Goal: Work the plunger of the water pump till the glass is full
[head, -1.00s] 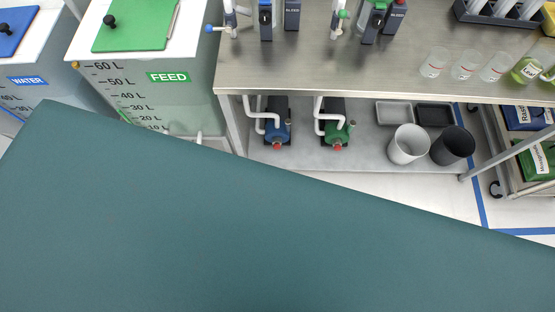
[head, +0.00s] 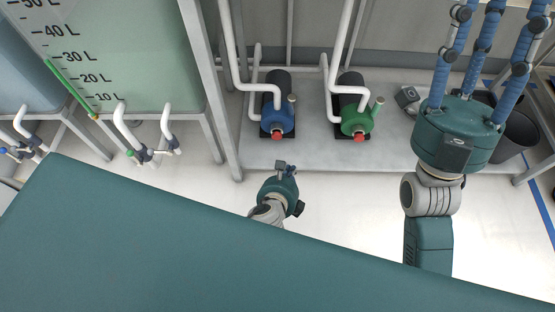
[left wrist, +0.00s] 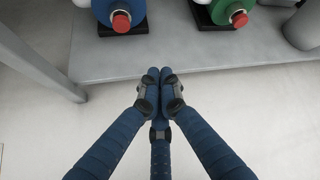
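The blue pump (head: 278,110) stands on the low shelf under the bench, with a red knob (head: 277,134) at its front. In the left wrist view the pump (left wrist: 121,8) is at the top left, its red knob (left wrist: 121,22) facing me. My left gripper (head: 284,166) is in front of the shelf, below the blue pump and apart from it. In the left wrist view its blue fingers (left wrist: 160,74) are together, with nothing seen between them. My right gripper (head: 492,45) is at the upper right, fingers spread, tips at the picture's top edge. No glass is in view now.
A green pump (head: 356,112) with a red knob stands right of the blue one. White pipes rise from both. A bench leg (head: 212,90) stands left of the pumps. A dark bin (head: 516,136) is partly hidden behind my right gripper. The floor before the shelf is clear.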

